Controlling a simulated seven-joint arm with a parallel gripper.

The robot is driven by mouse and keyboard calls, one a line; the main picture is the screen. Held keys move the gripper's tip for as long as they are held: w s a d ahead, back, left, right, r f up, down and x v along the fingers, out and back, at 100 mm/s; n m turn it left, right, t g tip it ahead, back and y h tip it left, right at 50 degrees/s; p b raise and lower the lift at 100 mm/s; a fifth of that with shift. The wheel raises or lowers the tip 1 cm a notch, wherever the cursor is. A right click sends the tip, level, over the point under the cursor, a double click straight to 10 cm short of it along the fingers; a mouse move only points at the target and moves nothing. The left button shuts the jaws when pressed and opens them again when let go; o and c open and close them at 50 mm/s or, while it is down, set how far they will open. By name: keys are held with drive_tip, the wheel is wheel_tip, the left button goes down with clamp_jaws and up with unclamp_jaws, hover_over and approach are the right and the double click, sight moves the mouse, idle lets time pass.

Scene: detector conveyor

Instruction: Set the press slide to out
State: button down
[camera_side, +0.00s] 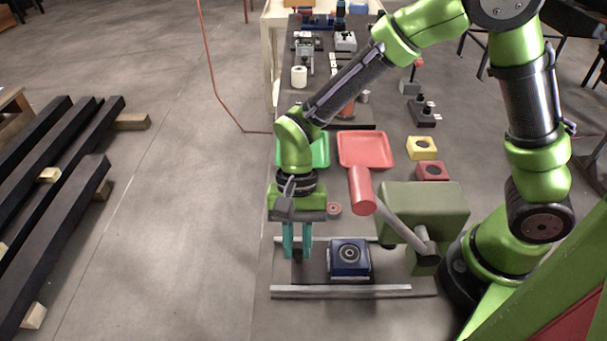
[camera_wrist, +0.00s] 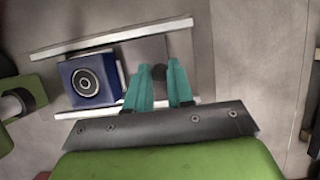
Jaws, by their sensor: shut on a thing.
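The press slide (camera_side: 311,273) is a dark flat plate lying between two pale rails (camera_side: 340,291); its plate also shows in the wrist view (camera_wrist: 146,50). A blue block (camera_side: 349,258) with a round ring on top sits on the slide; it is at the left in the wrist view (camera_wrist: 92,80). My gripper (camera_side: 297,254) points down at the left end of the slide. In the wrist view, its teal fingers (camera_wrist: 159,80) are shut on a small dark round knob (camera_wrist: 159,72) at the slide's end. The fingers partly hide the knob.
The olive press (camera_side: 425,203) with a red-handled lever (camera_side: 361,191) stands right of the blue block. Green (camera_side: 318,150) and red (camera_side: 366,149) trays, plus yellow (camera_side: 421,147) and red (camera_side: 432,170) blocks, lie behind. The floor left of the rails is clear.

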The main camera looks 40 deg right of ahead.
drive_tip(key=w+a, duration=0.5)
drive_tip(key=shift+w, duration=0.1)
drive_tip(key=c, duration=1)
unclamp_jaws()
drive_tip(key=v, duration=1.7)
